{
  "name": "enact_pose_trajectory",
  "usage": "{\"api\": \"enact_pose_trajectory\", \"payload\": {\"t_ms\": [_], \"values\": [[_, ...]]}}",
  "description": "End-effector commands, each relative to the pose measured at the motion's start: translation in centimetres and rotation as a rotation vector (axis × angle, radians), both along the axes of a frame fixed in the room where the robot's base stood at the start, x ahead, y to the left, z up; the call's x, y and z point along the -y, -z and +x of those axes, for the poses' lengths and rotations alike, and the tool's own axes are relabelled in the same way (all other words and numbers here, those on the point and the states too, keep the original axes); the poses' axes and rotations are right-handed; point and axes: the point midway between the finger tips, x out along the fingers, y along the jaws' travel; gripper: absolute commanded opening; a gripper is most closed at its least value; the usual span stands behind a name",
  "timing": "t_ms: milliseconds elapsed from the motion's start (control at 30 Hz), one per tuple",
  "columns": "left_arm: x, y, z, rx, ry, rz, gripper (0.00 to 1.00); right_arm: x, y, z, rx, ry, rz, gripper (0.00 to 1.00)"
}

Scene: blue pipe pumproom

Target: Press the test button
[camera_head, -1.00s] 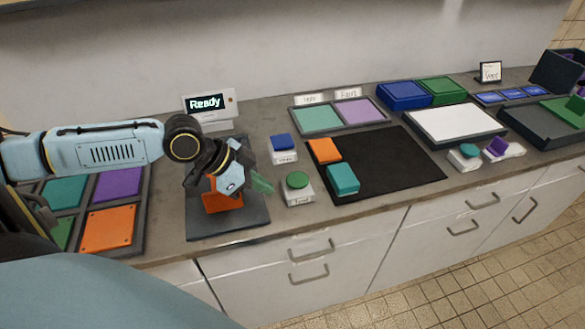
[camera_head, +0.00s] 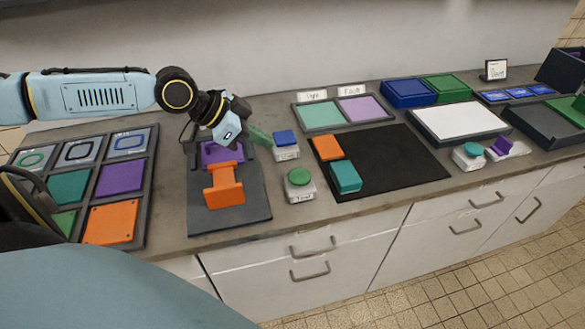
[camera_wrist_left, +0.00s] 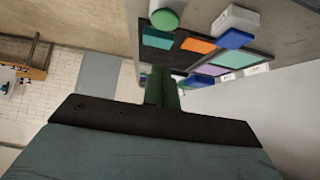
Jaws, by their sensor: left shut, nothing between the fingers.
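Two small white boxes with buttons stand on the counter right of the dark fixture. One has a blue button (camera_head: 286,137) and the nearer one a green button (camera_head: 299,177). Their labels are too small to read surely. My left gripper (camera_head: 263,139) is shut and empty, its green fingers just left of the blue button; I cannot tell if they touch its box. In the left wrist view the shut fingers (camera_wrist_left: 162,88) point toward the counter, with the green button (camera_wrist_left: 164,19) and blue button (camera_wrist_left: 235,38) beyond. My right gripper is not in view.
The dark fixture (camera_head: 252,205) holds an orange piece (camera_head: 225,187) and a purple piece (camera_head: 221,153). A tray of coloured tiles (camera_head: 142,218) lies left. A black mat (camera_head: 395,160) with orange and teal blocks lies right. The counter's front strip is clear.

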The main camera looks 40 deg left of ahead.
Motion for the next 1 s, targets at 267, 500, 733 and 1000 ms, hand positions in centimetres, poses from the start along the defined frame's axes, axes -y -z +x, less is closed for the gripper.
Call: {"api": "enact_pose_trajectory", "payload": {"t_ms": [267, 500, 733, 1000], "values": [[1.3, 1.8, 1.5, 0.003, 0.001, -0.007, 0.00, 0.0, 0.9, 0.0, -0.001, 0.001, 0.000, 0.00], [3.0, 4.2, 3.4, 0.002, 0.001, -0.007, 0.00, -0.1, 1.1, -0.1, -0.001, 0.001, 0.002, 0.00], [4.7, 7.2, 5.3, -0.002, 0.002, -0.003, 0.00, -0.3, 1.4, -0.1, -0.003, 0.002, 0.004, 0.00], [4.5, 10.4, 5.1, -0.001, 0.001, 0.000, 0.00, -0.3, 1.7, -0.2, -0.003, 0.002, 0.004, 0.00]]}}
